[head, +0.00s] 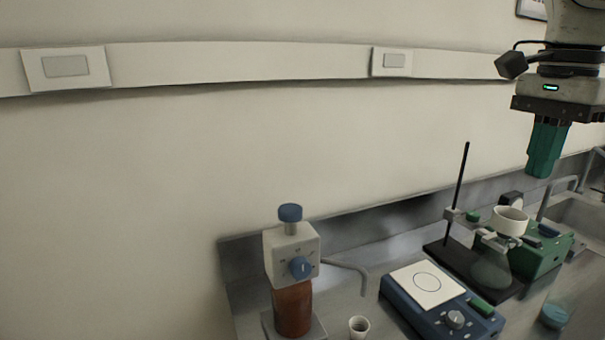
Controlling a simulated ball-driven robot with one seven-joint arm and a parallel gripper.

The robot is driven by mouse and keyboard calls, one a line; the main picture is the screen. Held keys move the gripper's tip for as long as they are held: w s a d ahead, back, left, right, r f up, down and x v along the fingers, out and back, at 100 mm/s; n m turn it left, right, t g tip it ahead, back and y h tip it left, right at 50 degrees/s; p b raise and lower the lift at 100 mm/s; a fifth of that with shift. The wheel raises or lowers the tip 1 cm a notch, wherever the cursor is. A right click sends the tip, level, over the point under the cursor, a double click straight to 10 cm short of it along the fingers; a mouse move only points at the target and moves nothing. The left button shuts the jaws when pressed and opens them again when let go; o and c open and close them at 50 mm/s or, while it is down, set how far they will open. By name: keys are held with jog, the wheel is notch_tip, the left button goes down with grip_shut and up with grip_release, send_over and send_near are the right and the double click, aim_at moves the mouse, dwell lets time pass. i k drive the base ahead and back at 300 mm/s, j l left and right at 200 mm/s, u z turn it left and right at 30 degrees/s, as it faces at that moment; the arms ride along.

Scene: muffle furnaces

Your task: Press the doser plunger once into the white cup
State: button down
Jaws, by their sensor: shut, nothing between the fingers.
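The bottle-top doser (291,255) stands at the lower middle of the head view, a white block on a brown bottle (292,308). Its blue plunger knob (290,212) sits on top, on a short pale stem. A blue dial is on the front, and a thin spout (347,268) reaches right and bends down. A small white cup (358,326) stands on the bench near the spout's tip, cut by the lower picture edge. My gripper (540,172) is at the upper right, green fingers pointing down, shut and empty, well right of the doser and higher than it.
A blue hotplate (437,301) with a white top stands right of the cup. A green device (541,252), a blue lid (554,316) and a sink (582,213) are farther right.

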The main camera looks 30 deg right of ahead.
aim_at(289, 214)
jog(key=i+j, duration=0.2)
jog(key=i, duration=0.15)
jog(key=i+j+u, duration=0.1)
jog(key=i+j, duration=0.15)
jog(key=i+j+u, duration=0.1)
jog(key=i, duration=0.35)
jog(key=j, duration=0.1)
